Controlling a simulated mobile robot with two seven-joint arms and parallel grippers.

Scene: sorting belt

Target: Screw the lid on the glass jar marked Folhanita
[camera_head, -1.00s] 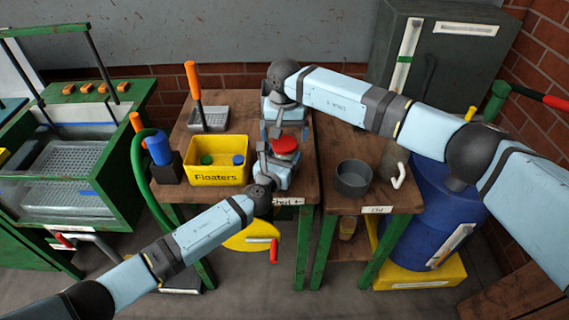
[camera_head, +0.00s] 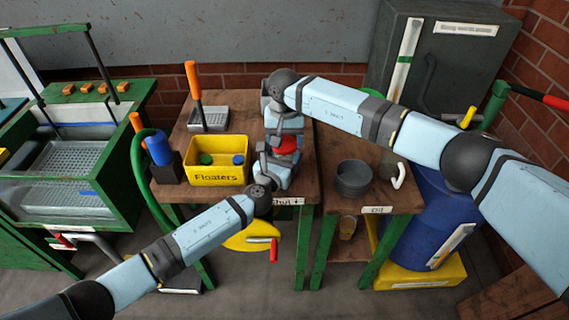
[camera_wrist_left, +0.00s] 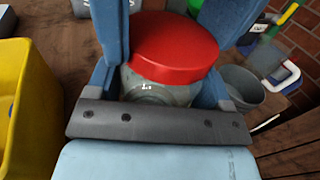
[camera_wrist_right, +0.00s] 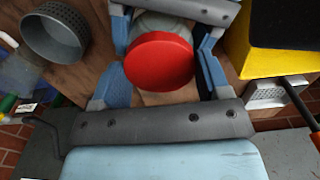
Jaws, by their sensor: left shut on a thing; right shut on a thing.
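The red lid (camera_head: 286,145) sits on top of the glass jar (camera_wrist_left: 160,88) on the wooden bench. The lid also shows in the left wrist view (camera_wrist_left: 172,48) and the right wrist view (camera_wrist_right: 160,61). My left gripper (camera_head: 274,160) is shut on the jar's body from the front. My right gripper (camera_head: 284,127) comes from behind and is shut on the lid, with its fingers at the lid's sides. The jar's marking is too small to read, and my grippers hide most of the jar. I cannot tell how tightly the lid is seated.
A yellow bin (camera_head: 218,172) marked Floaters stands left of the jar. A grey round pot (camera_head: 353,178) stands to the right. Behind are a grey tray (camera_head: 208,119) and an orange-handled tool (camera_head: 193,80). A blue cylinder (camera_head: 158,148) stands at the bench's left edge.

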